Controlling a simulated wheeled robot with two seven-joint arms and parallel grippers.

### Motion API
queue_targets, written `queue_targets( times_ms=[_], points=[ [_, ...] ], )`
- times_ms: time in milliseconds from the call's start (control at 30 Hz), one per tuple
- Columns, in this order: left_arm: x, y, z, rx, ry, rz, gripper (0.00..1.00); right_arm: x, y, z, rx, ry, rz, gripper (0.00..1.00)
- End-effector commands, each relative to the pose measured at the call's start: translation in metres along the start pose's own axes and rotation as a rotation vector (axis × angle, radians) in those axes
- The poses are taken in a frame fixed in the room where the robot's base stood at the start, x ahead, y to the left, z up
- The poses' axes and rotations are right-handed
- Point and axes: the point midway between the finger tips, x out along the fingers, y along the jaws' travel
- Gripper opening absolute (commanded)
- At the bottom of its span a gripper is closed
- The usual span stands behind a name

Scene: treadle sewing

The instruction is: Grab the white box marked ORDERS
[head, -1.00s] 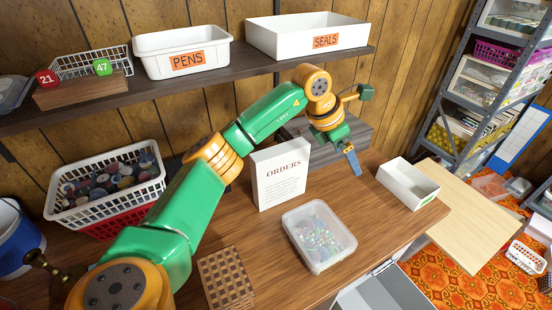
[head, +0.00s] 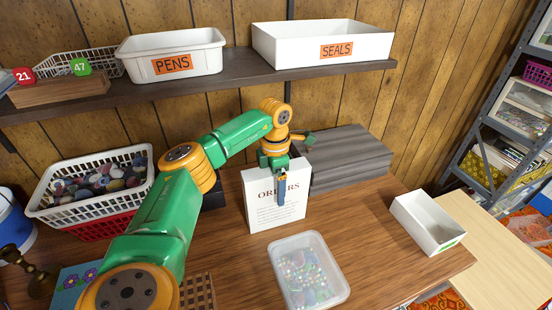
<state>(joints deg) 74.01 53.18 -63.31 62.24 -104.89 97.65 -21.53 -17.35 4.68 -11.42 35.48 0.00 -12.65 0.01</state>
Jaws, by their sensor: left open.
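The white box marked ORDERS (head: 262,214) stands upright on the wooden desk, its printed front facing me. My left gripper (head: 281,196) reaches in from the left, pointing down at the box's upper right. The gripper is open and holds nothing. The fingers line up one behind the other, so I cannot tell whether the box stands between them or touches them. My right gripper is not in view.
A clear tub of beads (head: 308,274) sits just in front of the box. A grey wooden block (head: 348,157) is behind it, and an open white tray (head: 427,222) is at right. A shelf (head: 220,82) with PENS and SEALS bins hangs above. A basket of spools (head: 92,190) stands left.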

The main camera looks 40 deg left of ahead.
Motion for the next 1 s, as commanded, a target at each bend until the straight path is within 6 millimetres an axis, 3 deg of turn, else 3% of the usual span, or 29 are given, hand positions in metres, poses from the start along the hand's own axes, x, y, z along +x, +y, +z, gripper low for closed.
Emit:
queue_targets(
  times_ms=[133, 333, 667, 1000],
  points=[
    [0.017, 0.0, -0.001, -0.001, 0.001, 0.0, 0.91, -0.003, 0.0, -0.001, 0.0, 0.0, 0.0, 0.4],
    [0.018, 0.001, 0.0, -0.001, -0.002, 0.002, 0.89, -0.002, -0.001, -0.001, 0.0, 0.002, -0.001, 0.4],
    [0.017, 0.001, 0.0, -0.001, -0.002, 0.002, 0.0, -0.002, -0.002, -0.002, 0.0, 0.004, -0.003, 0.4],
    [0.017, 0.001, 0.0, -0.001, -0.003, 0.002, 0.0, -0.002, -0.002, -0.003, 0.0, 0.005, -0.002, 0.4]
  ],
)
